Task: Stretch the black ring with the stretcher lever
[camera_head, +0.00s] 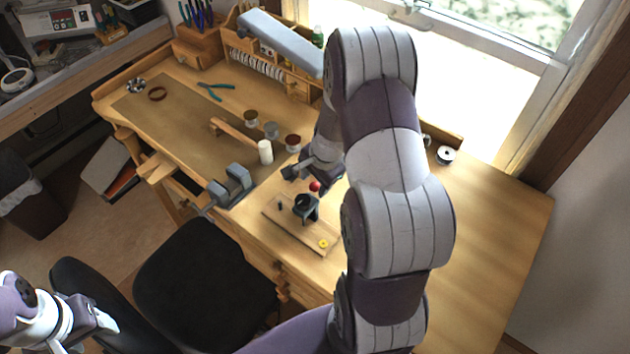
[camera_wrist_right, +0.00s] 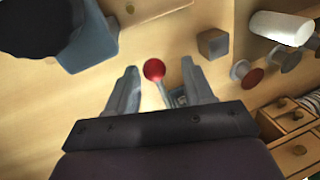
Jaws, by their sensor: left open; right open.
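The ring stretcher (camera_head: 306,209) is a dark upright device on a wooden board near the bench's front edge. Its lever ends in a red ball knob (camera_head: 315,186), and the knob (camera_wrist_right: 153,69) also shows in the right wrist view. My right gripper (camera_wrist_right: 159,68) is open, with one finger on each side of the knob and gaps between. In the head view the right gripper (camera_head: 308,172) is just above the knob, partly covered by my arm. I cannot clearly tell the black ring from the dark stretcher. My left gripper (camera_head: 98,326) is open and empty, low at the left, away from the bench.
A grey vise (camera_head: 232,186) is on the front edge left of the stretcher. Pliers (camera_head: 216,91) lie farther back. A black chair (camera_head: 205,285) is in front. The bench's right side is mostly clear.

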